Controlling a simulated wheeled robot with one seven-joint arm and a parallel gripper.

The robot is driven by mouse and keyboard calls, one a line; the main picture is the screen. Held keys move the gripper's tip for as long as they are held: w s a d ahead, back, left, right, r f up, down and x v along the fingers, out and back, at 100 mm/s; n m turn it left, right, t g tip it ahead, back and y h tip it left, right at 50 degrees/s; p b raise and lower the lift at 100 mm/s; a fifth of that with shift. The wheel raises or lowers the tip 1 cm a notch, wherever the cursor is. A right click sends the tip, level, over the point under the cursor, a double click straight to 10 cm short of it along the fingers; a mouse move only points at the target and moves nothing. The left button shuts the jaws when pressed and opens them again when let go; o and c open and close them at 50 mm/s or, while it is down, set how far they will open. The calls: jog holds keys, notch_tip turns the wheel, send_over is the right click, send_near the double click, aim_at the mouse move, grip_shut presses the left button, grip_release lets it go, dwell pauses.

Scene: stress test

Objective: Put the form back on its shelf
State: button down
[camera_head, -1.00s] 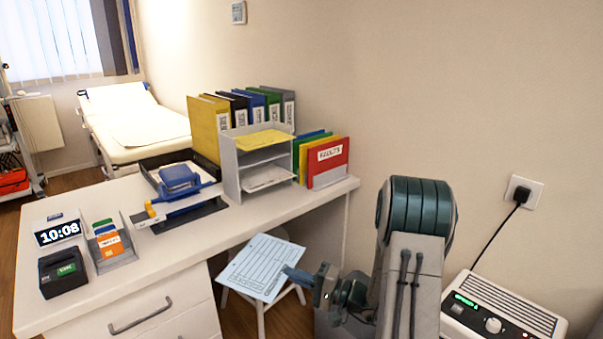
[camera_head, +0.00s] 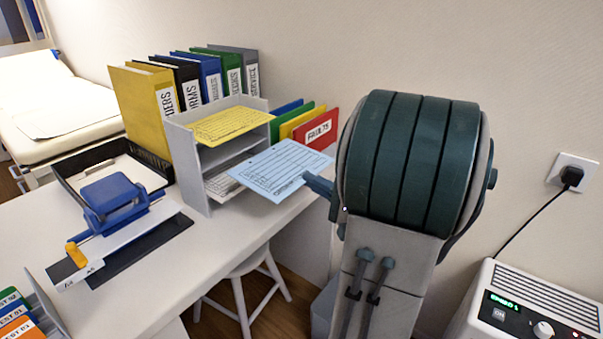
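The form (camera_head: 278,171) is a light blue printed sheet. My gripper (camera_head: 318,184) is shut on its right edge, with most of the hand hidden behind my arm. The form is held roughly flat in front of the right side of the grey shelf unit (camera_head: 191,168), overlapping it in the picture; I cannot tell whether they touch. The unit stands on the desk. Its top level holds a yellow sheet (camera_head: 232,125), the middle level looks empty where visible, and the bottom level holds white papers (camera_head: 222,186).
Coloured folders (camera_head: 316,131) stand right of the unit, close behind the form. Tall binders (camera_head: 151,105) stand behind it. A blue hole punch (camera_head: 114,203) and black tray (camera_head: 72,176) are to the left. A white stool (camera_head: 243,289) is below the desk edge.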

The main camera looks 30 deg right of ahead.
aim_at(279, 165)
jog(key=shift+f+p+x, duration=0.2)
jog(key=shift+p+x, duration=0.55)
jog(key=shift+x, duration=1.7)
jog(key=shift+f+p+x, duration=0.2)
jog(key=shift+p+x, duration=0.5)
jog(key=shift+x, duration=1.75)
jog(key=p+x, duration=0.3)
jog(key=x, duration=0.3)
jog(key=shift+w+a+f+g, duration=0.2)
jog(key=shift+w+f+g, duration=0.2)
jog(key=shift+f, duration=0.05)
jog(key=shift+h, duration=0.3)
jog(key=shift+w+a+b, duration=0.3)
jog(key=shift+w+b, duration=0.3)
jog(key=c, duration=1.6)
grip_release()
